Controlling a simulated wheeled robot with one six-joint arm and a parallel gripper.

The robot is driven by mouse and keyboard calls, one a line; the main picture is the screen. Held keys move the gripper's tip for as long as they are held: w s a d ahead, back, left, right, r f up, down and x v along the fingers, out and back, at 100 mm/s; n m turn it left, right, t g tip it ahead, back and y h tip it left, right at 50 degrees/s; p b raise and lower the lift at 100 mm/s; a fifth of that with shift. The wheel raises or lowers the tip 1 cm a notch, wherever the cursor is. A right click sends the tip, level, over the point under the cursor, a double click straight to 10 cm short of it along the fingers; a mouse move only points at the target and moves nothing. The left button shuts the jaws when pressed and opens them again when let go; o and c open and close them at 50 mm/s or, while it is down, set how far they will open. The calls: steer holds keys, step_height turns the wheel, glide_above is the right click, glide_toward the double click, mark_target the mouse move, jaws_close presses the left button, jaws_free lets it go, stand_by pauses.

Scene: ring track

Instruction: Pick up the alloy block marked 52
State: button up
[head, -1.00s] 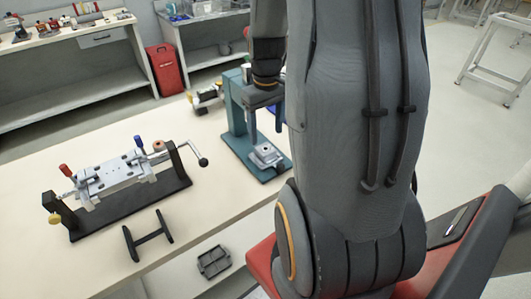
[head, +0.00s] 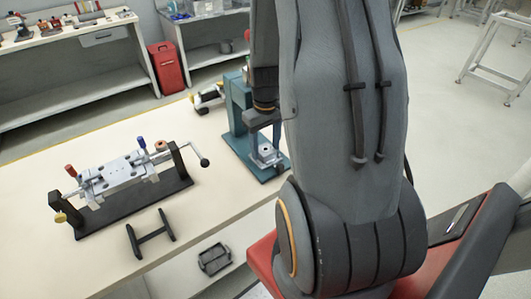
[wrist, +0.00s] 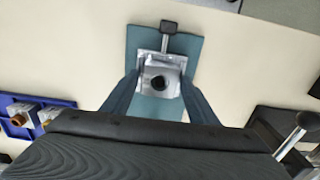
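A silver metal block (wrist: 148,70) with a dark round hole in its top sits on the teal base of a press (wrist: 190,47). In the head view the block (head: 267,154) is low at the front of the teal press (head: 237,105). I can read no number on it. My gripper (wrist: 160,84) is open, pointing down over the block, one finger on each side of it. In the head view my gripper (head: 265,135) is just above the block, partly behind my arm. I cannot tell whether the fingers touch the block.
A clamp fixture (head: 120,175) with red and blue knobs stands on the bench (head: 210,190) to the left, with a small black H-shaped stand (head: 150,234) before it. A blue tray (wrist: 30,112) with parts shows at left in the wrist view. A grey bin (head: 214,259) lies below the bench.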

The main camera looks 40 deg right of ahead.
jaws_close()
steer(key=shift+r, duration=0.15)
